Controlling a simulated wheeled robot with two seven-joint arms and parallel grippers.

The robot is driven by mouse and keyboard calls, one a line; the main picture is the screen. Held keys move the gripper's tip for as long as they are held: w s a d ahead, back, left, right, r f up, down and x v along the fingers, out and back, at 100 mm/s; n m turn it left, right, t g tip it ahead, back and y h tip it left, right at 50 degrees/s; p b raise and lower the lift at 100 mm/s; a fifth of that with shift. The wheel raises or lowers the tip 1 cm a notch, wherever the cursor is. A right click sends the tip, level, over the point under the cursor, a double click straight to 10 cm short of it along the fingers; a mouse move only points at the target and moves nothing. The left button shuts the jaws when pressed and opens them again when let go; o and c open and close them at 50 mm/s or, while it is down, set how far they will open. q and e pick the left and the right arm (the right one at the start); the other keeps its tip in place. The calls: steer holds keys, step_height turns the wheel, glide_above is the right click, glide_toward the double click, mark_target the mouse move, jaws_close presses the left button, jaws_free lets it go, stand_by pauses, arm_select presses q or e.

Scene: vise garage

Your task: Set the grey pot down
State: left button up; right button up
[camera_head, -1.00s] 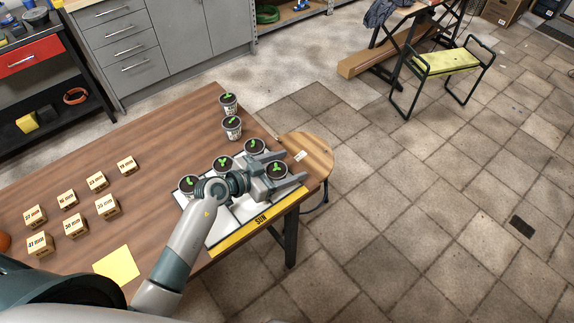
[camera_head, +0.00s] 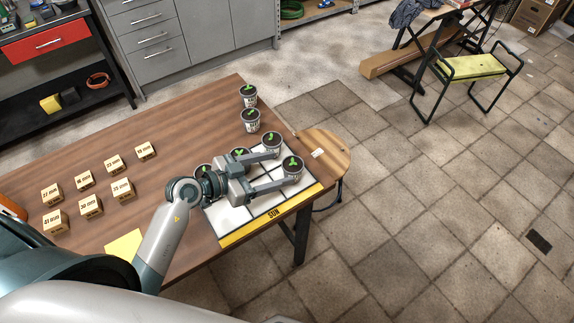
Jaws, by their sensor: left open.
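Several small grey pots with dark soil and green sprouts stand on the table. One grey pot (camera_head: 292,170) stands upright on the right part of the white gridded board (camera_head: 236,219), close to its yellow "SUN" strip. My left gripper (camera_head: 287,167) is open, its fingers pointing right, with their tips at this pot's near side. Other pots on the board are one behind the upper finger (camera_head: 271,140), one partly hidden behind the gripper (camera_head: 240,155) and one at the board's left (camera_head: 203,171). My right gripper is not in view.
Two more pots (camera_head: 248,95) (camera_head: 251,121) stand at the table's far edge. Several numbered wooden blocks (camera_head: 122,190) and a yellow sheet (camera_head: 122,246) lie to the left. A round wooden stool (camera_head: 328,148) is beside the table's right edge. The middle of the tabletop is clear.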

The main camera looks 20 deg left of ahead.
arm_select(q)
steer(key=shift+v, duration=0.85)
